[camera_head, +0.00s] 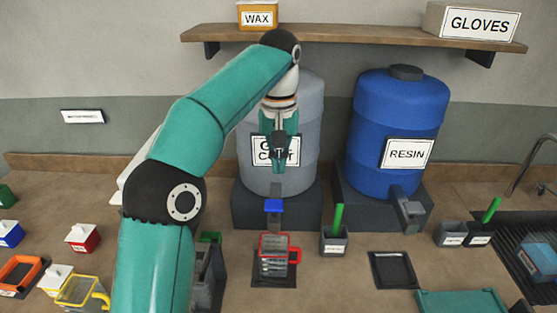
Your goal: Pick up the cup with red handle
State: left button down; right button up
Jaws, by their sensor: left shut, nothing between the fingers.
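The cup with the red handle (274,262) stands upright on a dark square pad on the bench, below the spout of the grey barrel. It has a red rim, and its handle points right. My left gripper (279,168) is shut and empty, pointing down in front of the grey barrel's label. In the picture it is above the cup and clearly apart from it. My left arm comes in from the lower left and hides part of the bench. My right gripper is not in view.
The grey barrel (302,110) has a blue-topped tap (274,207) above the cup. A blue RESIN barrel (398,120) stands to the right. A grey holder with a green handle (334,240) is right of the cup. A yellow-rimmed cup (80,293) is at the lower left.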

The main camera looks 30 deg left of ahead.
aim_at(274, 249)
jog(key=k, duration=1)
